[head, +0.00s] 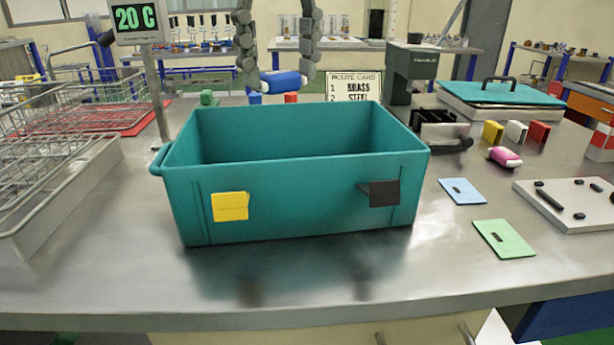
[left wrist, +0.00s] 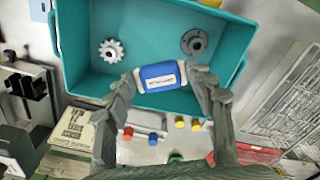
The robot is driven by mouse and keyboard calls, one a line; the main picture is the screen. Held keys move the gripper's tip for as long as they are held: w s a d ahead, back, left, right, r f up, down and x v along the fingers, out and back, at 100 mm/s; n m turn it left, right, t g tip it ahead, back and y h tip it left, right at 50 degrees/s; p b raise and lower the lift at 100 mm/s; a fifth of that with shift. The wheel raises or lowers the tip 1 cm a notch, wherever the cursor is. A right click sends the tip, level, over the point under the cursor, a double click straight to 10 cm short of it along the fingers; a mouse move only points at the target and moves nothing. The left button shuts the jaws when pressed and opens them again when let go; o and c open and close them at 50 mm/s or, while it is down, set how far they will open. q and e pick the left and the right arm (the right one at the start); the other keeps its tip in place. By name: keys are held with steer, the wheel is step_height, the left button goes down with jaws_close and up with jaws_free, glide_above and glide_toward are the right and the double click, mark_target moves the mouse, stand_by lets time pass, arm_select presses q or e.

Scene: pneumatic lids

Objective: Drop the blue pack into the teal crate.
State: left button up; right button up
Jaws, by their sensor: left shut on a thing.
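The blue pack (head: 284,82), with white ends and a pale label, is held crosswise between the fingers of my left gripper (head: 279,77). In the left wrist view the blue pack (left wrist: 161,76) sits between the fingertips of the left gripper (left wrist: 162,79). The open teal crate (head: 300,180) stands on the bench. In the head view the pack shows above the crate's far rim, apart from it. In the left wrist view it overlaps the inside of the teal crate (left wrist: 85,75), near one long wall. My right gripper is not in view.
Inside the crate lie a white gear (left wrist: 111,50) and a grey flanged disc (left wrist: 194,42). Wire baskets (head: 60,150) stand left. A route card (head: 354,87) and small coloured blocks are behind the crate. The bench front (head: 330,275) is clear.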

arm_select(q)
steer(key=o, duration=1)
step_height(320, 180, up, 12)
stand_by(0.4)
